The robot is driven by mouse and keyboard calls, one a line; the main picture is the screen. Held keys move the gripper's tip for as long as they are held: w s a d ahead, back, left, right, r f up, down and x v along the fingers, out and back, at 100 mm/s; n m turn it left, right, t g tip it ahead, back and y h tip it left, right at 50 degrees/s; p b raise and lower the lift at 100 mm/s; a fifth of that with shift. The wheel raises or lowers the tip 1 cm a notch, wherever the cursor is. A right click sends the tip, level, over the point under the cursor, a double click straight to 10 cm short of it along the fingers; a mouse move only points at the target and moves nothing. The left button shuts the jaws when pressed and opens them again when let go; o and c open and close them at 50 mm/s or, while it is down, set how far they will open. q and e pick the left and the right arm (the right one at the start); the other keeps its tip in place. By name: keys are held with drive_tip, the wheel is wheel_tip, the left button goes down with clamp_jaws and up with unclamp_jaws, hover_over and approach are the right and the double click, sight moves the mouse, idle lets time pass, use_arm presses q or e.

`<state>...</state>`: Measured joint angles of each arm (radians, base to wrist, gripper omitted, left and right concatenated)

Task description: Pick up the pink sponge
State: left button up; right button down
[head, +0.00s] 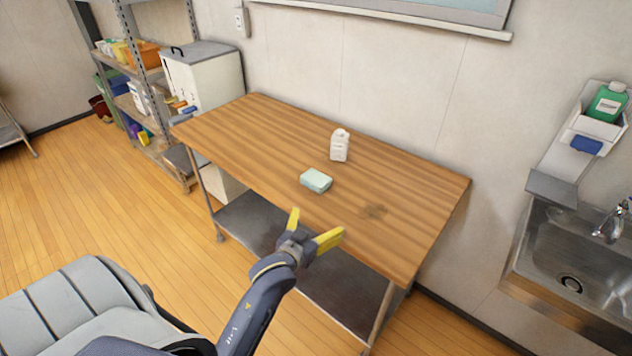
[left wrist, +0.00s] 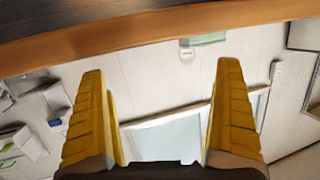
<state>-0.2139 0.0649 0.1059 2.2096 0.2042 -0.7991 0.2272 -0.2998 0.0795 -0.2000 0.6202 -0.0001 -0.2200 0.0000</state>
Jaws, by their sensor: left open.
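A sponge (head: 316,180) lies on the wooden table (head: 235,122), near the middle. It looks pale mint green, and no pink sponge shows. My left gripper (head: 315,224) is open and empty, at the table's near edge, in front of the sponge and apart from it. In the left wrist view, the two yellow fingers of the gripper (left wrist: 161,70) are spread wide with nothing between them. That view is upside down, and a pale green sliver of what looks like the sponge (left wrist: 208,39) shows past the table edge. My right gripper is not in view.
A white bottle (head: 340,146) stands on the table behind the sponge. A steel sink (head: 575,265) is at the right. A shelf rack (head: 150,105) and a white cabinet (head: 205,78) stand at the left. The tabletop around the sponge is mostly clear.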

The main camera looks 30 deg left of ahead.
use_arm(q)
drive_tip(key=w+a+r+n+t+y, duration=0.3)
drive_tip(key=a+r+n, duration=0.15)
drive_tip(key=r, duration=0.35)
drive_tip(key=w+a+r+n+t+y, duration=0.2)
drive_tip(key=w+a+r+n, duration=0.15)
drive_tip(key=r+n, duration=0.35)
drive_tip(key=w+a+r+n+t+y, duration=0.3)
drive_tip(key=a+r+n, duration=0.15)
drive_tip(key=r, duration=0.45)
drive_tip(key=s+a+r+n+g+y, duration=0.25)
drive_tip(key=a+n+g+y, duration=0.25)
drive_tip(key=n+y, duration=0.3)
drive_tip(key=s+a+r+n+g+y, duration=0.1)
drive_tip(key=a+r+n+g+y, duration=0.4)
drive_tip(key=n, duration=0.5)
drive_tip(key=s+a+n+g+y, duration=0.2)
drive_tip(key=s+a+n+g, duration=0.2)
drive_tip(key=a+n+g, duration=0.55)
drive_tip(key=n+g+h, duration=0.3)
drive_tip(key=n+h, duration=2.2)
drive_tip(key=n, duration=0.2)
hover_over(316, 177)
wheel_tip(316, 177, down, 17)
drive_tip(key=shift+m, duration=0.25)
wheel_tip(316, 177, down, 17)
drive_tip(key=shift+r, duration=0.15)
